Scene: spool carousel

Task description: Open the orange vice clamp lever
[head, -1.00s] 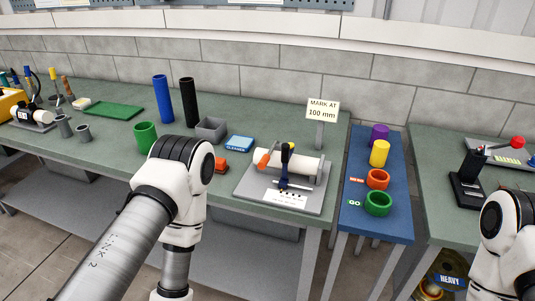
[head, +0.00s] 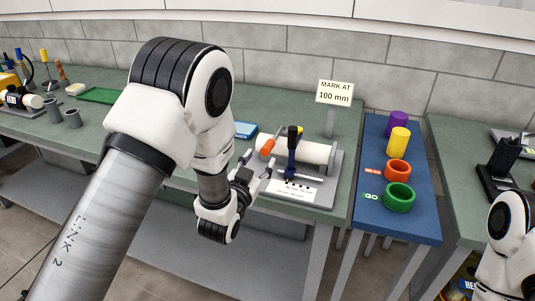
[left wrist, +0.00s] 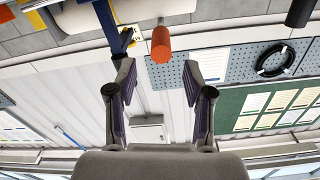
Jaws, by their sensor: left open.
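The orange vice clamp lever (head: 267,145) sticks up at the left end of the vice fixture, beside the white cylinder (head: 312,151) lying in it. The fixture has a grey base plate (head: 325,198) on the green bench. My left gripper (head: 259,163) is open and empty at the front left of the fixture, close to the lever. In the left wrist view, the orange lever end (left wrist: 161,45) lies just beyond and between the two spread fingertips (left wrist: 158,75). No contact shows. My right gripper is not in view; only part of that arm shows at the right edge.
A blue upright (head: 291,158) with a yellow and black top stands beside the lever, also near the left finger in the wrist view (left wrist: 112,30). Behind is the "MARK AT 100 mm" sign (head: 335,92). A blue side table (head: 375,230) holds coloured rings and cylinders.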

